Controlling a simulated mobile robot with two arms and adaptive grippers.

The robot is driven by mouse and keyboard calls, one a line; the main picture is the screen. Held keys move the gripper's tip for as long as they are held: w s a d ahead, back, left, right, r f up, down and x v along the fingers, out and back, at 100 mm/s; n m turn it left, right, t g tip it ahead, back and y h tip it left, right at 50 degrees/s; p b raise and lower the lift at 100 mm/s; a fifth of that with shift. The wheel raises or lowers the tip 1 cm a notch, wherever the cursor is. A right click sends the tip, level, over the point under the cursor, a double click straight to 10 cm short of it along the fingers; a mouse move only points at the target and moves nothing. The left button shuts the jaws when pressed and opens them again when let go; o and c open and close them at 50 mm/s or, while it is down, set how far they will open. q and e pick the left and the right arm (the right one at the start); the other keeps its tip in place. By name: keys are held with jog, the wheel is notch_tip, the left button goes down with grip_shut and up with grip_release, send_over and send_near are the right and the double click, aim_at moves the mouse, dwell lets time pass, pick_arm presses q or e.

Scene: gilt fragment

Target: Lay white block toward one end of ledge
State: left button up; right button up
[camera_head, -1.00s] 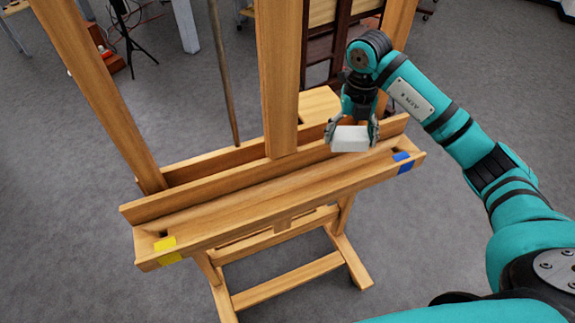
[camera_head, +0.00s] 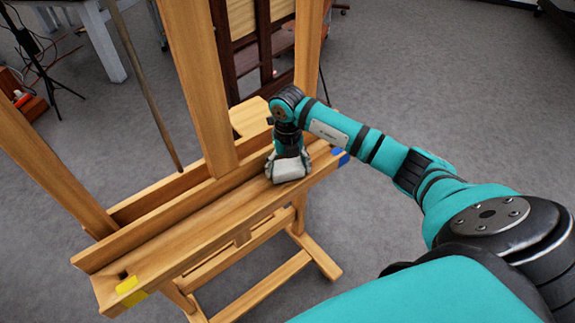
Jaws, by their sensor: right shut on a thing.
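The white block (camera_head: 290,171) is at the right part of the easel's wooden ledge (camera_head: 205,222), near the end with the blue mark. My right gripper (camera_head: 288,166) is around the block from above, shut on it. The block appears at or just above the ledge surface; I cannot tell if it touches. The blue mark (camera_head: 341,157) is partly hidden behind my right arm. The yellow mark (camera_head: 131,290) is on the left end of the ledge. My left gripper is not in view.
The easel's middle upright (camera_head: 201,85) and left post (camera_head: 52,155) rise behind the ledge. A thin stick (camera_head: 147,88) leans there. The ledge between the yellow mark and the block is clear. A tripod (camera_head: 38,60) stands at the back left.

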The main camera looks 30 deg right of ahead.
aim_at(288, 166)
jog(key=o, duration=0.5)
jog(key=shift+o, duration=1.2)
jog(key=shift+r, duration=0.4)
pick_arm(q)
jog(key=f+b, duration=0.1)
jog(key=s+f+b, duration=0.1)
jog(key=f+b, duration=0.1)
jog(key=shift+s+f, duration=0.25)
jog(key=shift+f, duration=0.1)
pick_arm(e)
notch_tip(288, 166, up, 11)
jog(key=shift+r, duration=0.15)
